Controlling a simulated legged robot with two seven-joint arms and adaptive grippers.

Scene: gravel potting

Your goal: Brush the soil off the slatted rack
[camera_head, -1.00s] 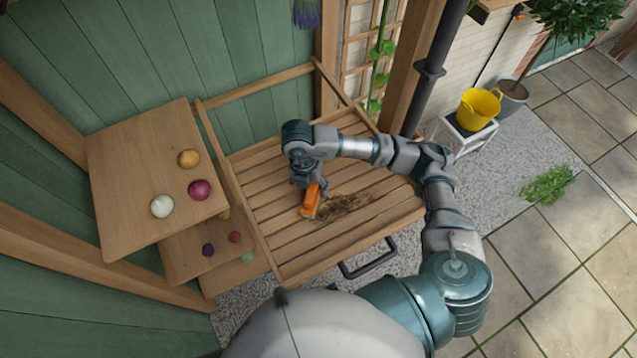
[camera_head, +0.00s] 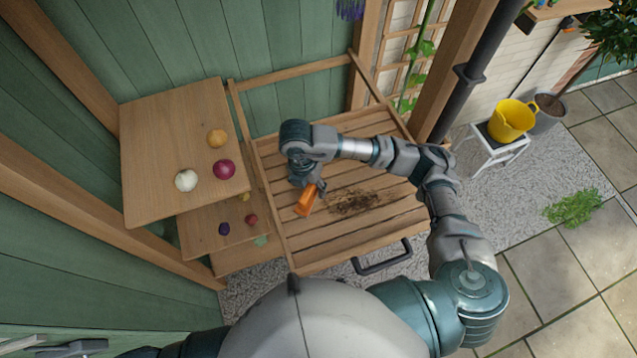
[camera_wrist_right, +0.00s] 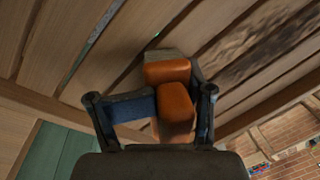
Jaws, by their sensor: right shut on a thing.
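The slatted wooden rack (camera_head: 280,225) fills the middle of the head view, with a dark patch of soil (camera_head: 355,201) smeared across its slats. My right gripper (camera_head: 309,189) is over the rack, left of the soil. It is shut on an orange brush (camera_head: 304,203). In the right wrist view the orange brush (camera_wrist_right: 178,100) sits between the fingers, and the soil (camera_wrist_right: 255,45) lies at the upper right. Bristle contact with the slats cannot be made out.
A black handle (camera_head: 383,258) projects from the rack's front edge. A drainpipe (camera_head: 470,75) stands behind right. A yellow bucket (camera_head: 512,120) stands on a white stool. Paving at right is open.

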